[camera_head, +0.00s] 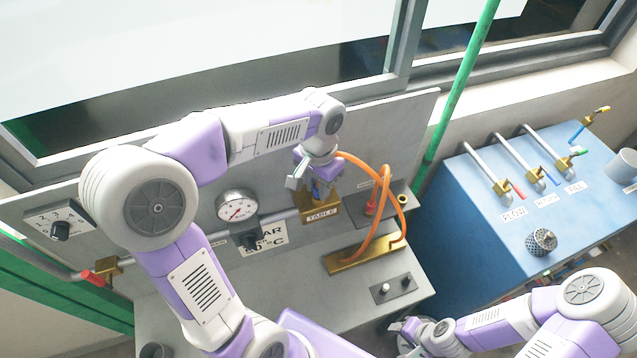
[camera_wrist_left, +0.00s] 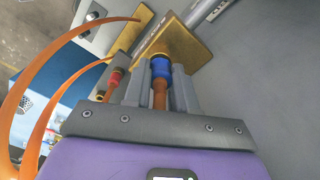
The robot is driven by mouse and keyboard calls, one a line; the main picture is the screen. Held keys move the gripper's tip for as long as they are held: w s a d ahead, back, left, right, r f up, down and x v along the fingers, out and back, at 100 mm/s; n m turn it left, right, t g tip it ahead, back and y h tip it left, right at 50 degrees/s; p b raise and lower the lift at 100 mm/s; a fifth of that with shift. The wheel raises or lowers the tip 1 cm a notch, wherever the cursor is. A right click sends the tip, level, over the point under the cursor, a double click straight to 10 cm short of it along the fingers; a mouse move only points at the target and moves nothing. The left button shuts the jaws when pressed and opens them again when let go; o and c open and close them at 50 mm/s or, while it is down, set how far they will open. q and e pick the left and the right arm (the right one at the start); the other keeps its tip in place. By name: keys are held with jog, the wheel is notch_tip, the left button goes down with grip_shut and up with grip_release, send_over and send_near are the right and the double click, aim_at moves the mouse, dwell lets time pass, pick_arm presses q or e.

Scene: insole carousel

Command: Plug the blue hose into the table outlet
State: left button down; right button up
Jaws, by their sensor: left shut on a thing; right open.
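The blue hose is an orange hose (camera_head: 352,158) with a blue collar at its end; the collar (camera_wrist_left: 161,68) shows between my fingers in the left wrist view. My left gripper (camera_head: 308,184) is shut on this end, just above the brass block labelled TABLE (camera_head: 320,211). In the left wrist view the collar is right at the brass block (camera_wrist_left: 190,48), lined up with its outlet. I cannot tell how deep it sits. My right gripper (camera_head: 405,330) is open and empty at the bottom, partly hidden by its own arm.
A red hose end (camera_head: 370,208) stands in a grey holder beside the TABLE block. A brass plate (camera_head: 348,262) carries the orange hoses. A pressure gauge (camera_head: 237,207) is left of the outlet. A blue cabinet (camera_head: 480,210) with taps stands at right.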

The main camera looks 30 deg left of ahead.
pick_arm(q)
jog(key=shift+f, duration=0.35)
jog(key=c, duration=0.8)
grip_release()
jog(key=shift+c, duration=0.2)
jog(key=shift+r, duration=0.1)
notch_tip(320, 180, up, 8)
jog(key=shift+f, duration=0.25)
